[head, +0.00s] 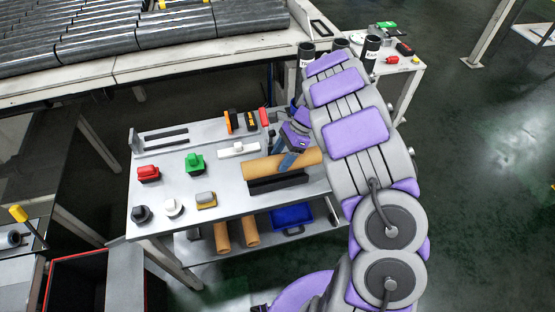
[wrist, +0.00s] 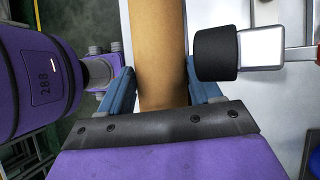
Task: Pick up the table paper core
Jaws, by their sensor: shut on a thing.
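The paper core (head: 308,157) is a tan cardboard tube. It lies crosswise over the right part of the small grey table (head: 230,196), just behind a black slotted block (head: 277,183). My gripper (head: 290,158) comes down on it from above, with its blue fingers at the tube's middle. In the wrist view the core (wrist: 157,40) runs between the two blue fingers of my gripper (wrist: 160,82), one on each side. The gripper is shut on the core. I cannot tell whether the core touches the table.
Red (head: 148,174) and green (head: 194,163) push buttons and several small parts stand on the table's left. Two more tan tubes (head: 221,237) and a blue bin (head: 292,217) are on the lower shelf. A roller conveyor (head: 150,35) runs behind. Open floor lies right.

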